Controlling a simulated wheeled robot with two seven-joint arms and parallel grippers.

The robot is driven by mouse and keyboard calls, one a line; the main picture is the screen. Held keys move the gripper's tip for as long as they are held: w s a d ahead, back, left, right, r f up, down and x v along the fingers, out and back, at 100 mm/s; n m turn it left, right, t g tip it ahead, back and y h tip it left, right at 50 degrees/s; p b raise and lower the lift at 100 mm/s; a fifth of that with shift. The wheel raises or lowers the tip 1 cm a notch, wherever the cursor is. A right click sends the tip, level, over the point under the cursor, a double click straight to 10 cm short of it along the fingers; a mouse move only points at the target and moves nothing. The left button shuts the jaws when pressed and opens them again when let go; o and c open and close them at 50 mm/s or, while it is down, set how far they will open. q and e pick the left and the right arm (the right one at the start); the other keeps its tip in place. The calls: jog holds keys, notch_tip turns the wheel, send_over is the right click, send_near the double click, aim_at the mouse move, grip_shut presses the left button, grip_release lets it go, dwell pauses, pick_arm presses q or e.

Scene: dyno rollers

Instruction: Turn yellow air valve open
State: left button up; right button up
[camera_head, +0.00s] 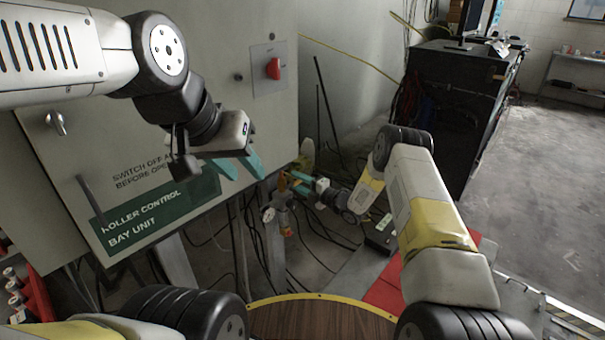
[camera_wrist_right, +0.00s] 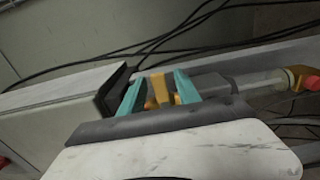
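The yellow air valve's handle (camera_wrist_right: 158,90) shows in the right wrist view as an orange-yellow piece between my right gripper's two teal fingers. My right gripper (camera_wrist_right: 159,93) is open, with a finger on each side of the handle and gaps visible; I cannot tell if either finger touches it. In the head view the valve (camera_head: 282,184) is a small yellow spot just left of my right gripper (camera_head: 297,183), partly hidden by it. My left gripper (camera_head: 239,166) is open and empty in front of the grey control cabinet.
The grey cabinet (camera_head: 150,130) has a green label and a red switch (camera_head: 273,68). A metal pipe (camera_wrist_right: 255,84) and a red-orange fitting (camera_wrist_right: 298,78) lie right of the valve. Black cables hang behind. A dark equipment cabinet (camera_head: 460,95) stands at the back right, beside open floor.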

grip_shut()
dwell(1.4)
